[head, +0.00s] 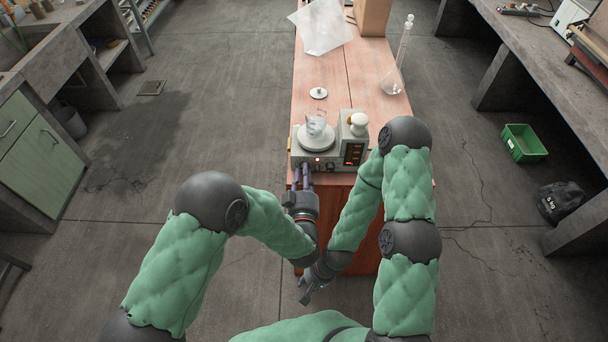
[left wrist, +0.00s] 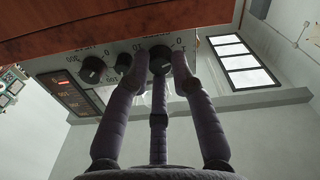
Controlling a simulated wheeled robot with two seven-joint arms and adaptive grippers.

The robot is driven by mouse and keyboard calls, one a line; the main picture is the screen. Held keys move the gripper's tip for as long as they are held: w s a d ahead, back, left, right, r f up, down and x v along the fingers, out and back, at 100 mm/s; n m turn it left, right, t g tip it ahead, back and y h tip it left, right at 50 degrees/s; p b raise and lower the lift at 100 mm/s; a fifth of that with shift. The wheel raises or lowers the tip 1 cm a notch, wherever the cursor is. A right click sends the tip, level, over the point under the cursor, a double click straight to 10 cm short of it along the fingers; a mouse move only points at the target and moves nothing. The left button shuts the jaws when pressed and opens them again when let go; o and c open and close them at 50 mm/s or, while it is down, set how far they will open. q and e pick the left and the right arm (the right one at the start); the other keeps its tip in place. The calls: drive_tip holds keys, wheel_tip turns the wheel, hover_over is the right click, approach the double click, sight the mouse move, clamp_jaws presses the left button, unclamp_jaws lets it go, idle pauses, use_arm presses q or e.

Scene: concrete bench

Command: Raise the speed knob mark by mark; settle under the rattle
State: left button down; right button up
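The grey stirrer (head: 325,145) stands near the front edge of the bench, with a round plate (head: 317,142) on top and a clear vessel (head: 316,127) on the plate. Its front panel (left wrist: 108,88) appears upside down in the left wrist view, with several black knobs and a lit red display. My left gripper (head: 303,182) reaches the panel from the front. In the left wrist view its fingers (left wrist: 160,72) close around one black knob (left wrist: 161,55), tips against its sides. The knob's pointer is not readable. My right gripper (head: 307,290) hangs low before the bench, apart from everything; its fingers are too small to judge.
A small white disc (head: 318,93) lies behind the stirrer. A glass flask (head: 393,80) stands at the bench's right, with a clear sheet (head: 322,25) and a cardboard box (head: 372,16) at the far end. A white-topped item (head: 358,123) is at the stirrer's right.

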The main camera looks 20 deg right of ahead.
use_arm(q)
drive_tip(key=shift+f, duration=0.15)
drive_tip(key=m, duration=0.3)
drive_tip(key=shift+m+b, duration=0.4)
drive_tip(key=m, duration=0.4)
drive_tip(key=shift+m, duration=0.3)
drive_tip(key=m, duration=0.4)
drive_tip(key=shift+a+f, duration=0.1)
drive_tip(key=shift+m+p, duration=0.35)
drive_tip(key=shift+m, duration=1.75)
drive_tip(key=c, duration=1.1)
unclamp_jaws()
drive_tip(key=shift+o, duration=0.2)
